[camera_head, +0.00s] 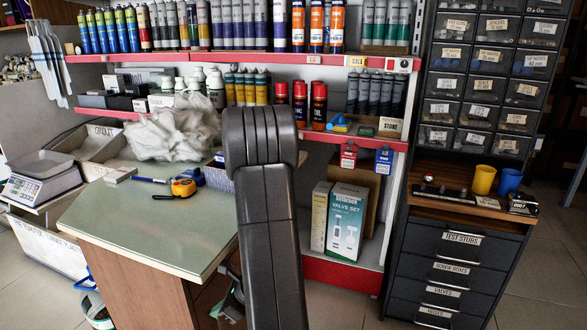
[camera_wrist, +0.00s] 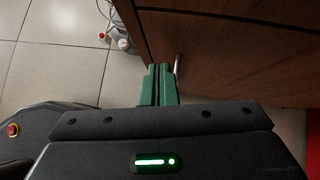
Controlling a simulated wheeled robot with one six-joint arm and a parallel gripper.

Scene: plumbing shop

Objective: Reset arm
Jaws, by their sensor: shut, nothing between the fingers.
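My arm (camera_head: 268,210) rises in the middle of the head view, folded at its upper joint. It hides part of the counter and the shelf behind it. My gripper (camera_wrist: 158,72) shows in the wrist view with its two green fingers together and nothing between them. It points down past brown wooden drawer fronts (camera_wrist: 230,45), close to a metal handle (camera_wrist: 178,66). I cannot tell whether the fingers touch the wood.
A counter (camera_head: 130,225) stands at left, bearing a tape measure (camera_head: 184,187). Shelves (camera_head: 345,140) hold tubes and cans behind it. A dark drawer cabinet (camera_head: 450,260) stands at right with a yellow cup (camera_head: 483,180) and a blue cup (camera_head: 508,182). Tiled floor (camera_wrist: 55,65) is clear at left in the wrist view.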

